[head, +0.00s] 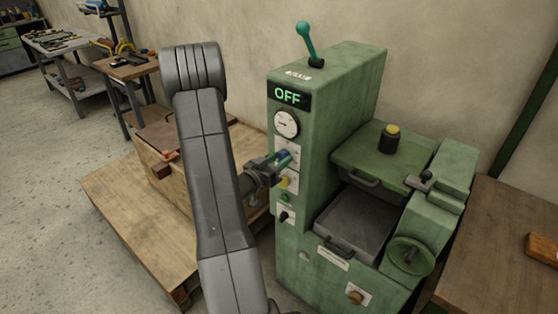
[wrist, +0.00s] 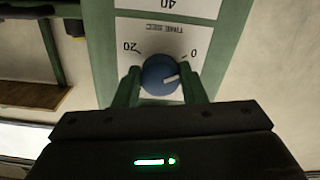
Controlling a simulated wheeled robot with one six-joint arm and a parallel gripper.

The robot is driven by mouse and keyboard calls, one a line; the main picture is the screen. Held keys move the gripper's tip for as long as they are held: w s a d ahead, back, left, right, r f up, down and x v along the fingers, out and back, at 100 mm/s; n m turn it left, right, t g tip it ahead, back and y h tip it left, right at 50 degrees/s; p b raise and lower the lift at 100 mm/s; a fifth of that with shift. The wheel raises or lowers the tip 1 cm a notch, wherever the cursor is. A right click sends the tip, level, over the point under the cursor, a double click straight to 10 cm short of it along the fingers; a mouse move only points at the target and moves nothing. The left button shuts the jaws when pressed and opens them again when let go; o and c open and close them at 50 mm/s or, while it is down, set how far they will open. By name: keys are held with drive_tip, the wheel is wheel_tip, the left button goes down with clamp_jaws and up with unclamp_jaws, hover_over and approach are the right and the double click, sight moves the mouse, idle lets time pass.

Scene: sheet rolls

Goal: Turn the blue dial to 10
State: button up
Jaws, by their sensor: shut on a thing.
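The blue dial (wrist: 158,76) sits on a white panel plate marked TIME SEC, which appears upside down in the wrist view. The number 20 is at the picture's left and 0 at its right. The dial's short white mark points to the picture's right, on the side of the 0. My gripper (head: 282,161) reaches the front of the green machine (head: 330,110) in the head view. Its two green fingers stand on either side of the dial, shut on it. In the head view the gripper mostly hides the dial.
The machine has an OFF display (head: 287,96), a round gauge (head: 286,123) above my gripper, and a yellow knob and black switch (head: 284,216) below. A teal-handled lever (head: 306,42) stands on top. A wooden crate (head: 190,165) is left, behind my arm.

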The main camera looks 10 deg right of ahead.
drive_tip(key=shift+f+m+b, duration=0.15)
drive_tip(key=shift+m+b, duration=0.15)
drive_tip(key=shift+b, duration=0.35)
drive_tip(key=shift+f+m+b, duration=0.15)
drive_tip(key=shift+m+b, duration=0.35)
drive_tip(key=shift+b, duration=0.45)
drive_tip(key=m+b, duration=0.6)
drive_tip(key=b, duration=0.3)
drive_tip(key=m+b, duration=0.3)
drive_tip(key=b, duration=0.1)
drive_tip(key=shift+m, duration=0.4)
drive_tip(key=m+b, duration=0.6)
drive_tip(key=b, duration=0.1)
drive_tip(key=shift+w+a, duration=0.1)
drive_tip(key=m+b, duration=0.3)
drive_tip(key=shift+m+b, duration=0.4)
drive_tip(key=shift+r+m+b, duration=0.3)
drive_tip(key=shift+m+b, duration=0.75)
drive_tip(key=shift+m, duration=0.15)
